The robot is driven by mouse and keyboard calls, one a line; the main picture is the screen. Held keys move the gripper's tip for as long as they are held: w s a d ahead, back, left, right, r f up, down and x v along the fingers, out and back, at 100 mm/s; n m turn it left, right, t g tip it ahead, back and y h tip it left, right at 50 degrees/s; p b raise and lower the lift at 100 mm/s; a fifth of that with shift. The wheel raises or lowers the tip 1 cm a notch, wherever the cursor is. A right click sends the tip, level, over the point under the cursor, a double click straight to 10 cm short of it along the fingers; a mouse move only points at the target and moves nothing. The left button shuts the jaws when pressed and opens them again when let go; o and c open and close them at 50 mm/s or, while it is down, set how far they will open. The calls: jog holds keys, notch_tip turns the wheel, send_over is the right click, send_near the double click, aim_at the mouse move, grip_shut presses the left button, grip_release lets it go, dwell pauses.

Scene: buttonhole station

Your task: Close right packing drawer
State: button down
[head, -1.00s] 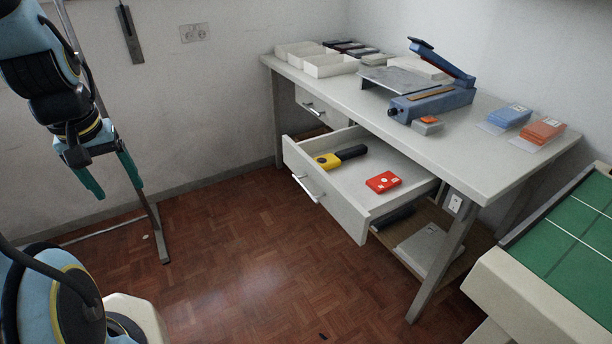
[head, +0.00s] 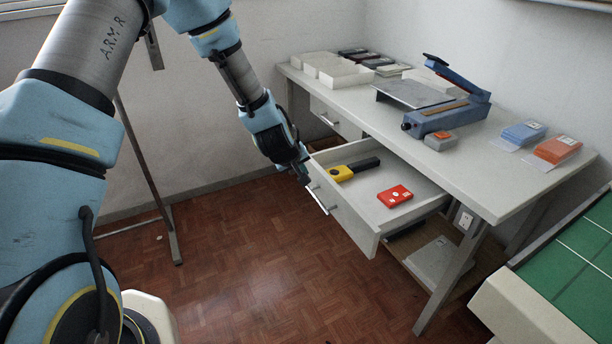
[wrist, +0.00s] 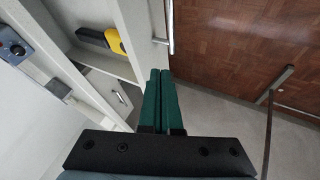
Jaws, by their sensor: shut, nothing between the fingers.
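The right packing drawer (head: 348,222) stands pulled well out from under the grey bench, with a metal bar handle (head: 317,199) on its front. In it lie a yellow and black tool (head: 343,172) and a red box (head: 395,196). My gripper (head: 304,178) is shut and empty at the far left end of the drawer front, close to the handle; I cannot tell if it touches. In the wrist view, the green fingers (wrist: 160,100) are together, beside the drawer's end, with the handle (wrist: 170,28) ahead and the yellow tool (wrist: 113,40) to the left.
A left drawer (head: 336,118) under the bench (head: 470,180) looks closed. The bench top holds a blue sealer (head: 450,115), white trays (head: 345,75) and card stacks. A green-topped table (head: 575,235) stands at right. A metal stand (head: 155,190) is at left; the floor before the drawer is clear.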

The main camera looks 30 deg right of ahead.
jog(key=p, duration=0.3)
send_near(314, 184)
jog(key=x, duration=0.5)
jog(key=shift+a+f, duration=0.1)
jog(key=shift+a, duration=0.05)
jog(key=shift+b, duration=0.35)
